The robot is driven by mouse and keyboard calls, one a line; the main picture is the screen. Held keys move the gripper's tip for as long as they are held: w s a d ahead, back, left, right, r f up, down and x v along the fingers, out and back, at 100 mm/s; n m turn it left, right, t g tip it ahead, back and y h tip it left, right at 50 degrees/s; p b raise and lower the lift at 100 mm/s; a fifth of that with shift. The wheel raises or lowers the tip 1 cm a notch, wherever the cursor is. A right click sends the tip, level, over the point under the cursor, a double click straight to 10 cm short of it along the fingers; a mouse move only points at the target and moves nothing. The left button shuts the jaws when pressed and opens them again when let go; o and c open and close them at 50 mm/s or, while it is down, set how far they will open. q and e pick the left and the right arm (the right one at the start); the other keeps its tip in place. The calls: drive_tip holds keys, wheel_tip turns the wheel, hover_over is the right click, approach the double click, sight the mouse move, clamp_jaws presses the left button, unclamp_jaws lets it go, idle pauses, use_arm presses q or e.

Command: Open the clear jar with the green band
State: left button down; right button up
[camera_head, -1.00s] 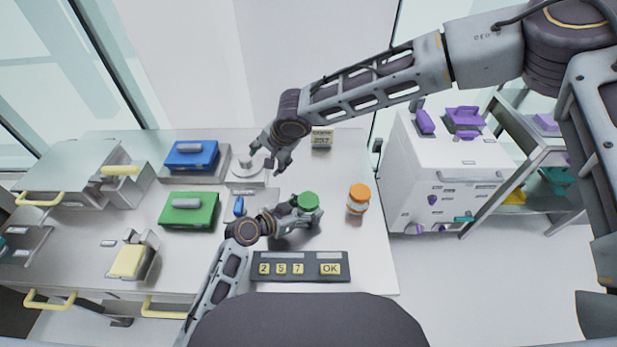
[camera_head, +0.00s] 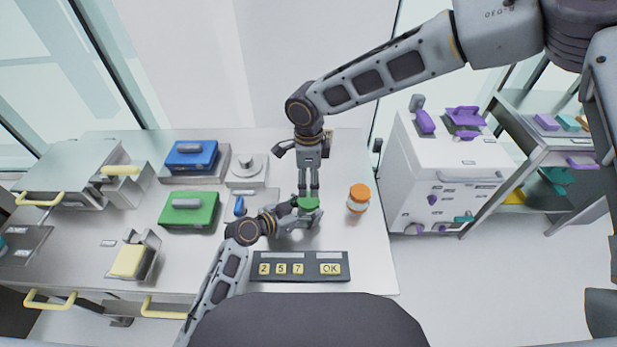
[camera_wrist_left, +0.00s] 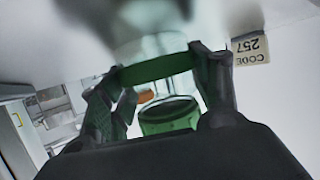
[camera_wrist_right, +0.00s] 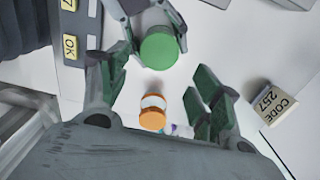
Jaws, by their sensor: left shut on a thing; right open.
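The clear jar with the green band (camera_wrist_left: 168,113) stands on the table, and its green lid (camera_wrist_right: 159,48) shows from above in the right wrist view. My left gripper (camera_head: 304,214) is shut on the jar's side, with its fingers on both sides of it in the left wrist view (camera_wrist_left: 160,90). My right gripper (camera_head: 308,190) is open and points down just behind and above the lid (camera_head: 308,203). In the right wrist view its fingers (camera_wrist_right: 160,85) are apart, with the lid beyond their tips. The jar's body is mostly hidden in the head view.
An orange-lidded jar (camera_head: 358,198) stands close on the right. A keypad (camera_head: 300,267) reading 257 and OK lies in front. A green box (camera_head: 188,218), a blue box (camera_head: 190,160) and a round-knobbed grey device (camera_head: 247,178) stand on the left.

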sight(308, 199)
idle(0.4)
drive_tip(key=shift+f, duration=4.05)
